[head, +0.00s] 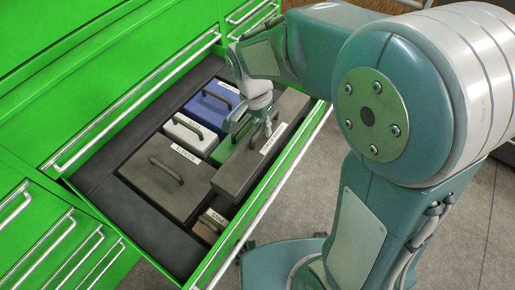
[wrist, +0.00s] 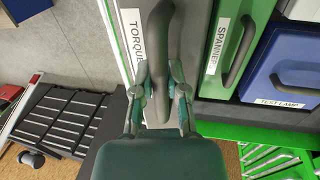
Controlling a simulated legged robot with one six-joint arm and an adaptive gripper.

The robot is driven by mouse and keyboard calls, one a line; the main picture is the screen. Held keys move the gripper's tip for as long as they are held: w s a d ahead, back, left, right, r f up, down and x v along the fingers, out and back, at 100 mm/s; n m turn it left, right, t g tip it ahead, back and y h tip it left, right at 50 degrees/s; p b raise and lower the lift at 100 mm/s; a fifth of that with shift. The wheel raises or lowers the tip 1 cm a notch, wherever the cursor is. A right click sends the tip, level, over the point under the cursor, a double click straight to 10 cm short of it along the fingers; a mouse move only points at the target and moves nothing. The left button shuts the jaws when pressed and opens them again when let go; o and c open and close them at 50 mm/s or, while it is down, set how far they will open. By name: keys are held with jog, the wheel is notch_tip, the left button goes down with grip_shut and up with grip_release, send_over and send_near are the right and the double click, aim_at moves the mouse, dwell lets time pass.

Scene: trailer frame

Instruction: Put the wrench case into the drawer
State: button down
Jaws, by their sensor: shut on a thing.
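The wrench case is a long dark grey case (head: 238,174) with a white label, reading TORQUE in the wrist view (wrist: 190,75). It lies lengthwise within the right side of the open green drawer (head: 289,176) in the head view. Whether it rests on the drawer floor or hangs just above it, I cannot tell. My gripper (head: 258,121) is over its upper part. In the wrist view my gripper (wrist: 163,95) has its fingers on both sides of the case's black handle (wrist: 158,40), shut on it.
The drawer also holds a blue case (head: 208,105), a light grey case (head: 190,130), a green SPANNER case (wrist: 234,48), a large dark case (head: 160,188) and a small brown case (head: 206,229). Its left strip is bare. Green cabinet fronts stand behind.

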aim_at(259, 140)
jog(key=f, duration=0.3)
jog(key=a+f, duration=0.1)
jog(key=f, duration=0.1)
jog(key=shift+d+f, duration=0.25)
jog(key=shift+f, duration=0.4)
notch_tip(259, 140, down, 4)
jog(key=shift+d+f, duration=0.1)
jog(key=shift+d, duration=0.05)
jog(key=shift+a+f, duration=0.2)
jog(key=c, duration=0.7)
grip_release()
jog(key=shift+d, duration=0.15)
